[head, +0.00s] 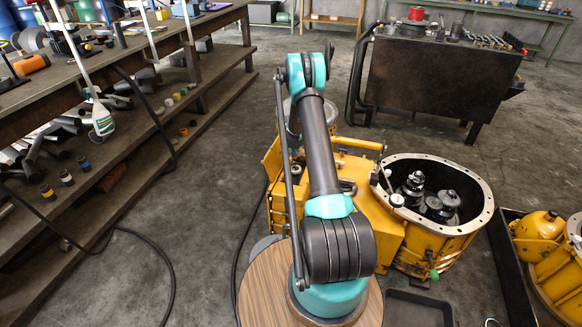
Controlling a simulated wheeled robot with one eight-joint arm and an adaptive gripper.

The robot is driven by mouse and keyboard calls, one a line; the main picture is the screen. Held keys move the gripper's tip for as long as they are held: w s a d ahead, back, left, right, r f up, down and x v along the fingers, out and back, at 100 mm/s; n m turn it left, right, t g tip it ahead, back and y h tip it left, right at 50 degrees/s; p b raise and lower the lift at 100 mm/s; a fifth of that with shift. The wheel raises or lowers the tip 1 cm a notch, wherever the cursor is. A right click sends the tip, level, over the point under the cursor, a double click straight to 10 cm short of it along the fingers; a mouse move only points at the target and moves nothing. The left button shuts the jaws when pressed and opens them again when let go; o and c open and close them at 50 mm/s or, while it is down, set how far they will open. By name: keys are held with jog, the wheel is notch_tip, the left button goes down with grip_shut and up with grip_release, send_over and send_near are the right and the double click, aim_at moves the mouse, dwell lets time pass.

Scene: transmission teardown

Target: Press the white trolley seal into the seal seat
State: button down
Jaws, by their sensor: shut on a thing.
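I cannot make out the white trolley seal or its seat for certain. A small white round part with a dark top (397,200) sits by the left rim of the yellow bell housing (437,240); I cannot tell whether it is the seal. The open housing holds dark gear parts (432,200). My arm rises from the round wood-topped base and bends at a teal joint at the top. The far side of that joint is hidden by the arm, and my gripper does not show clearly anywhere, nor does anything it holds.
A long wooden bench (140,50) with shelves of parts and bottles runs along the left. A dark metal table (440,80) with tools stands at the back right. A dark tray (415,308) and another yellow casing (555,250) lie at the lower right. Cables cross the floor.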

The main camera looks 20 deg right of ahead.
jog(key=shift+f, duration=0.3)
jog(key=shift+f, duration=0.1)
jog(key=c, duration=2.1)
grip_release()
jog(key=shift+f, duration=0.1)
jog(key=o, duration=0.5)
jog(key=shift+o, duration=0.6)
jog(key=o, duration=0.4)
jog(key=shift+o, duration=0.2)
jog(key=shift+r, duration=4.05)
